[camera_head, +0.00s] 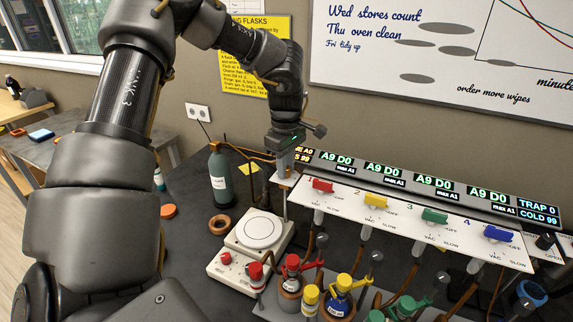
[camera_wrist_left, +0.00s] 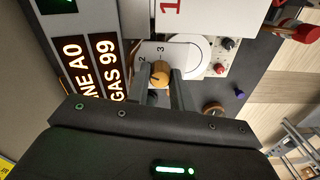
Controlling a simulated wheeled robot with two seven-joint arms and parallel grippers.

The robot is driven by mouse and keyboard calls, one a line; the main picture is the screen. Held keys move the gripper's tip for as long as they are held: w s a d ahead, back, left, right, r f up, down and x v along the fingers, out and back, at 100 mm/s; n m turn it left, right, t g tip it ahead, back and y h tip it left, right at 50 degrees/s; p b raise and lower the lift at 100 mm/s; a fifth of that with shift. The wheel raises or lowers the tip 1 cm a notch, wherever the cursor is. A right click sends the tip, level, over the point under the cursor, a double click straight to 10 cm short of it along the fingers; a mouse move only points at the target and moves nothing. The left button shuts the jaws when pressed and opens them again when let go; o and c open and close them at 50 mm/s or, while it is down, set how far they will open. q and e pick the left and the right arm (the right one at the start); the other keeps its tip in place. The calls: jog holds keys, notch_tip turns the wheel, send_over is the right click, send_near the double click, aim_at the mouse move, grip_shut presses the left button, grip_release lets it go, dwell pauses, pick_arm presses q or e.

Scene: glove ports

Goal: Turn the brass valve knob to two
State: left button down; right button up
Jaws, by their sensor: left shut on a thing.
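The brass valve knob (camera_wrist_left: 160,73) shows in the left wrist view on a pale plate, with the printed numbers 2 and 3 beside it. My left gripper (camera_head: 284,170) points down at the left end of the white valve panel in the head view. In the left wrist view its two fingers (camera_wrist_left: 168,95) are shut on the brass knob, one on each side. I cannot tell for sure which number the knob points to. In the head view the gripper hides most of the knob. My right gripper is not in view.
The white panel (camera_head: 400,220) carries red, yellow, green and blue valve handles to the right of the gripper. A stirrer plate (camera_head: 258,230), a dark bottle (camera_head: 219,180) and an orange-brown ring (camera_head: 220,224) stand nearby. Capped flasks (camera_head: 337,302) stand in front.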

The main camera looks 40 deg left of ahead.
pick_arm(q)
jog(key=shift+w+r+m, duration=0.1)
jog(key=shift+m, duration=0.4)
dwell(0.3)
jog(key=c, duration=1.2)
grip_release()
notch_tip(320, 180, up, 11)
jog(key=p, duration=0.9)
